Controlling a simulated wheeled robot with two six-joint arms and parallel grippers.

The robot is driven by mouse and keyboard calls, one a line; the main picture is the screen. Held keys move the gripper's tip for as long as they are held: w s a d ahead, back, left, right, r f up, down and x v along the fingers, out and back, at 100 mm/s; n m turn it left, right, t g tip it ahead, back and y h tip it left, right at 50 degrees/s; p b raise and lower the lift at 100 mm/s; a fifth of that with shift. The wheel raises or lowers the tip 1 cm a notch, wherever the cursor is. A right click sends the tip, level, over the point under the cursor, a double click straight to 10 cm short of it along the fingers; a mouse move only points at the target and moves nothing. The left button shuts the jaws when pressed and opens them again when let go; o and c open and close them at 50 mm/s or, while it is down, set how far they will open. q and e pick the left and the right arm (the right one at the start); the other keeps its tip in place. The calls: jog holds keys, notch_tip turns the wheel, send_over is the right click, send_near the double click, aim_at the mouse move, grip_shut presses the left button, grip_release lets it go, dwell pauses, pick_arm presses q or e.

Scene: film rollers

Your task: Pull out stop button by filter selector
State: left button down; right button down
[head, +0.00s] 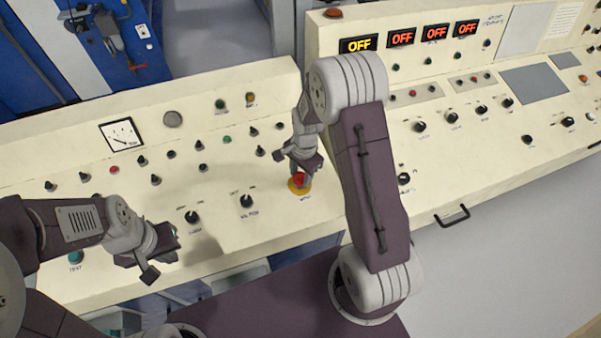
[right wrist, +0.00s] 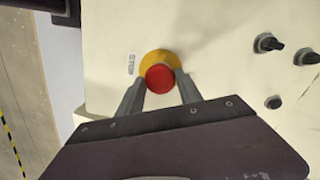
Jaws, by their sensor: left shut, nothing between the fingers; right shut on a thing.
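The stop button (head: 299,182) is a red mushroom cap on a yellow round base, set in the cream console panel. In the head view it sits just below my right gripper (head: 303,165). In the right wrist view the red cap (right wrist: 160,79) lies between the two fingertips of my right gripper (right wrist: 160,88), which is shut on it. The yellow base shows behind the cap. Whether the cap is pressed in or out I cannot tell. My left gripper (head: 150,262) is shut and empty over the left front part of the console, away from the button.
Black selector knobs (head: 246,201) stand left of the button, and another knob (head: 403,178) is to the right. Small switches and lamps fill the panel behind. Lit OFF signs (head: 404,37) are at the back right. A teal button (head: 76,257) is near my left arm.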

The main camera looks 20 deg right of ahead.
aim_at(302, 179)
jog(key=c, duration=1.2)
grip_release()
jog(key=shift+w+r, duration=0.15)
jog(key=o, duration=0.4)
jog(key=shift+s+r, duration=0.1)
jog(key=shift+s, duration=0.1)
jog(key=shift+w+r, duration=0.1)
notch_tip(302, 179, up, 9)
jog(key=shift+s+b, duration=0.3)
jog(key=shift+s, duration=0.15)
jog(key=shift+d, duration=0.1)
